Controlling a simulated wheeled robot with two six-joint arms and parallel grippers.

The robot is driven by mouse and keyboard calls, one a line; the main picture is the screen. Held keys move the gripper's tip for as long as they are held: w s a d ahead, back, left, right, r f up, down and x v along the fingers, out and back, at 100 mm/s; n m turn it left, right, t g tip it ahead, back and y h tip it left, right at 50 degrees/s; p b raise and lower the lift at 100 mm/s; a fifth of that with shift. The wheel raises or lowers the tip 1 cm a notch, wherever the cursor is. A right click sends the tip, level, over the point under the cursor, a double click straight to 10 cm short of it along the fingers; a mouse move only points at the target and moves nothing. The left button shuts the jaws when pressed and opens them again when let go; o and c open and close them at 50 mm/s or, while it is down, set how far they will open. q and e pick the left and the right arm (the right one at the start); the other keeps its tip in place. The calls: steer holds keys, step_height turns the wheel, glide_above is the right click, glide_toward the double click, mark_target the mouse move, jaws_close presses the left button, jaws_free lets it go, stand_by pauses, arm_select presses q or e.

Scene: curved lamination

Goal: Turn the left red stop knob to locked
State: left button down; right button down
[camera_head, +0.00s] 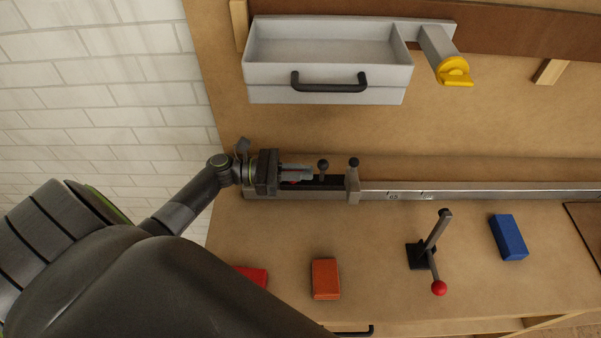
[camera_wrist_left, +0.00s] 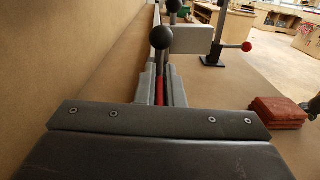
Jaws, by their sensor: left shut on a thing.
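My left gripper (camera_head: 310,174) is at the left end of a long metal rail (camera_head: 480,190). Its fingers are closed on a red piece, seen as a thin red strip between them in the left wrist view (camera_wrist_left: 160,90); this appears to be the left red stop knob. Most of the knob is hidden by the fingers, so its turn angle cannot be told. A black ball on a stem (camera_head: 323,164) stands just past the fingertips, also in the left wrist view (camera_wrist_left: 161,38). A grey stop block (camera_head: 352,184) with another black ball sits further right on the rail. My right gripper is not in view.
A grey tray (camera_head: 330,75) with a black handle and a yellow knob (camera_head: 455,72) are behind the rail.

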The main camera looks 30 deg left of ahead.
arm_select(q)
steer(key=c, duration=1.5)
jaws_free()
steer(key=shift+c, duration=0.2)
steer(key=b+v, duration=0.5)
steer(key=v, duration=1.1)
steer(key=shift+a+f, duration=0.15)
steer(key=shift+f, duration=0.05)
steer(key=shift+s+a+r, duration=0.1)
steer(key=shift+s+a, duration=0.25)
steer(key=shift+a, duration=0.2)
